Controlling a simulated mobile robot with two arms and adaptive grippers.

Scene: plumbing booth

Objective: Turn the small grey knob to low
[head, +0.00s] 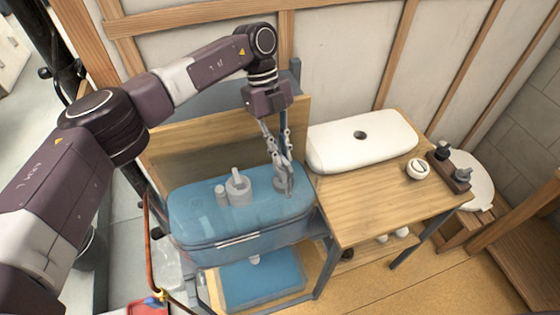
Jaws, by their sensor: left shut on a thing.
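A small grey knob (286,186) is at the right end of the clear blue tank (205,230). My left gripper (280,164) points down from above, with its fingers shut on the knob. The fingers partly cover the knob, and its setting and any markings are too small to read. My right gripper is not in view.
A grey valve tower (238,188) and a shorter grey cylinder (221,196) are at the tank's middle. To the right, a wooden table (375,205) bears a white cistern lid (340,147), a round white dial (418,169) and a dark-knobbed block (448,172). A blue bin (262,283) is below.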

